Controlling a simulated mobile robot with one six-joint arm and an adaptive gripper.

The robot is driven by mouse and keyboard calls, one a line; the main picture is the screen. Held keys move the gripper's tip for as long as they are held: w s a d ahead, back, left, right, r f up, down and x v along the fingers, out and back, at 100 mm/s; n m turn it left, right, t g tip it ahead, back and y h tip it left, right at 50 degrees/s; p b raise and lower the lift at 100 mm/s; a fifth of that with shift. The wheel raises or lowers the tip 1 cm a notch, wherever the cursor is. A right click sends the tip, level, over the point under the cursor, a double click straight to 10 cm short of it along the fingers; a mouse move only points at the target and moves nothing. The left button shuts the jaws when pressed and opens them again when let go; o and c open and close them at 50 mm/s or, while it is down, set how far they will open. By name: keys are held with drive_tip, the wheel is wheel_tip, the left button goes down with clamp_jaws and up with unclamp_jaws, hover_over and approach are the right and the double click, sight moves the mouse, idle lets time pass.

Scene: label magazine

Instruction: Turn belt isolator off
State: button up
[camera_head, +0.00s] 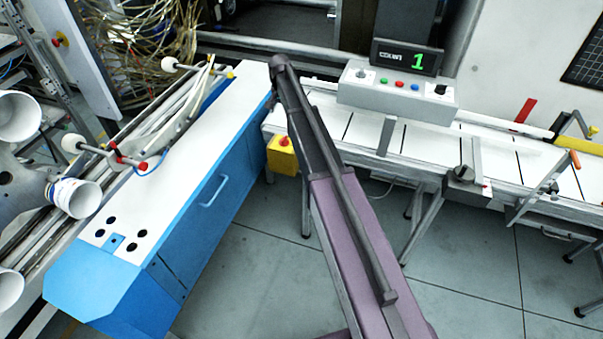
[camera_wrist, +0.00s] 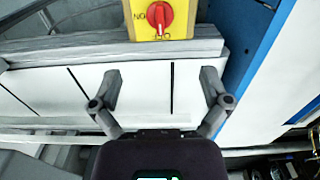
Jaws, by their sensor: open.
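The belt isolator is a red rotary knob (camera_wrist: 159,15) on a yellow plate (camera_wrist: 184,20), at the top edge of the wrist view. Its white pointer looks roughly upright in that picture. In the head view the yellow isolator box (camera_head: 282,160) hangs at the left end of the conveyor, with the red knob on top. My gripper (camera_wrist: 161,82) is open and empty over the conveyor's white surface, its fingers apart from the knob. It cannot be made out in the head view.
The blue cabinet (camera_head: 198,180) stands close left of the isolator. Grey floor (camera_head: 260,270) is open in front.

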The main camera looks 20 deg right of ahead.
drive_tip(key=s+f+n+b, duration=0.1)
drive_tip(key=s+n+b, duration=0.1)
drive_tip(key=s, duration=1.3)
drive_tip(key=s+f+n+b, duration=0.1)
drive_tip(key=s+f+n, duration=0.1)
drive_tip(key=s, duration=1.3)
drive_tip(key=shift+a+n+b, duration=0.35)
drive_tip(key=shift+n, duration=0.45)
drive_tip(key=s+n, duration=0.1)
drive_tip(key=s, duration=0.5)
